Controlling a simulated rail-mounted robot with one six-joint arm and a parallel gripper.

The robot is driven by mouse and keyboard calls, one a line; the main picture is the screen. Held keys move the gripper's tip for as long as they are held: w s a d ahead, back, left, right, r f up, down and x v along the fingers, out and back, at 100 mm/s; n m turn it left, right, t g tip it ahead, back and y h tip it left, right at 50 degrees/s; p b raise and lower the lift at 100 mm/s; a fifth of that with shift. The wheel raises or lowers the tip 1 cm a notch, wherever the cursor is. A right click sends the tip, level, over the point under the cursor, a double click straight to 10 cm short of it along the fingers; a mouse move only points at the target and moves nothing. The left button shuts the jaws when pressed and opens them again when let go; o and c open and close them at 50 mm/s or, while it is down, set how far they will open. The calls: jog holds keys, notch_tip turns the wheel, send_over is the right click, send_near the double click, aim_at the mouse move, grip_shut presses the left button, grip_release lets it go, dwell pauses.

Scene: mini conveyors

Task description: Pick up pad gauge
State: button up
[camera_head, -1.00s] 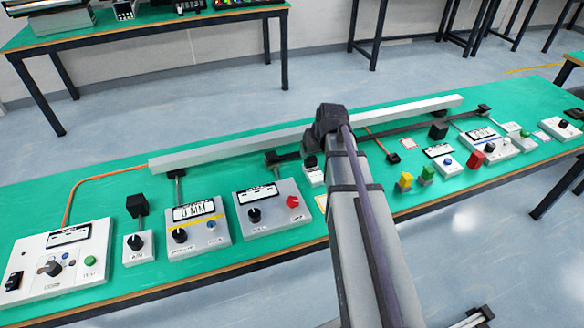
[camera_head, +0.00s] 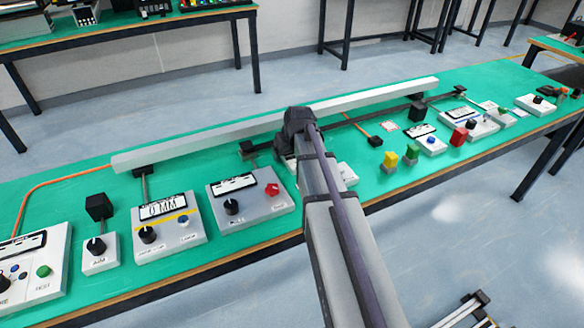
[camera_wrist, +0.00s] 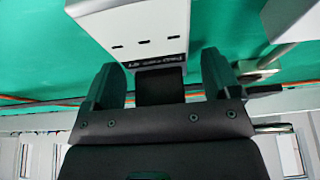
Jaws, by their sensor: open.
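In the wrist view my gripper (camera_wrist: 160,82) is open, with a dark finger on each side. A white box (camera_wrist: 130,25) with small lettering and dark slots lies just beyond the fingertips. The lettering is too blurred to read surely, so I cannot tell if this is the pad gauge. A dark block sits between the fingers; I cannot tell whether it belongs to the box or to my gripper. In the head view my arm hides my gripper and part of a white unit (camera_head: 347,175) on the green bench.
A long pale rail (camera_head: 220,130) runs along the back of the green bench (camera_head: 95,185). To the left stand a 0 MM display box (camera_head: 168,228) and a grey box with a red knob (camera_head: 250,205). To the right are yellow (camera_head: 390,160), green (camera_head: 411,152) and red (camera_head: 459,137) blocks.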

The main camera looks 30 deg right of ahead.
jog(key=shift+r, duration=0.1)
jog(key=c, duration=1.1)
jog(key=shift+r, duration=0.1)
